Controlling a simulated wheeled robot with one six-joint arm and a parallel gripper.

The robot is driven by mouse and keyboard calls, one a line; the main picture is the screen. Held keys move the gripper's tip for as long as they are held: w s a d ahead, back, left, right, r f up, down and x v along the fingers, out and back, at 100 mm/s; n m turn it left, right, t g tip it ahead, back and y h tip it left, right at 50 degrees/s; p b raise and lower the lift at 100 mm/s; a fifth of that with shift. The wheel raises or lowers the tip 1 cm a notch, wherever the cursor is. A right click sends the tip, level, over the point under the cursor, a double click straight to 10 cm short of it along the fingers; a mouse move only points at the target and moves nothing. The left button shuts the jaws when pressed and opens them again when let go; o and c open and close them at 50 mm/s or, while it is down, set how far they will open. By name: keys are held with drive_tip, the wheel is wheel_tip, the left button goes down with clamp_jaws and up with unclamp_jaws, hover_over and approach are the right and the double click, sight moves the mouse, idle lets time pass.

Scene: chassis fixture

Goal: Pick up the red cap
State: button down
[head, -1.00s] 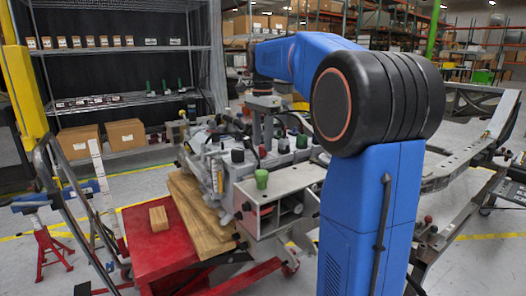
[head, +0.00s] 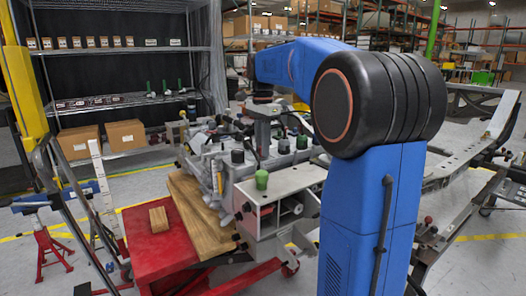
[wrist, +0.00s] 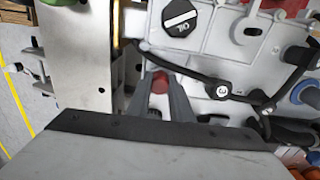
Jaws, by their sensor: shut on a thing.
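The red cap (wrist: 160,81) shows as a small red patch between the two grey fingers in the wrist view. My gripper (wrist: 164,84) is shut on it, and the fingers cover most of its sides. I cannot tell whether the cap is clear of the grey engine block (wrist: 200,60) behind it. In the head view, my arm reaches down over the engine, and the fingertips and cap cannot be made out there.
A black oil cap (wrist: 180,18) and a black hose (wrist: 195,72) lie close to the fingers. A green cap (head: 261,179) stands on the pale box at the engine's front. A red cart (head: 150,255) bears planks (head: 190,205) and a wooden block (head: 158,219).

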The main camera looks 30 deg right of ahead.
wheel_tip(320, 180, up, 10)
idle(0.6)
drive_tip(key=shift+s, duration=0.1)
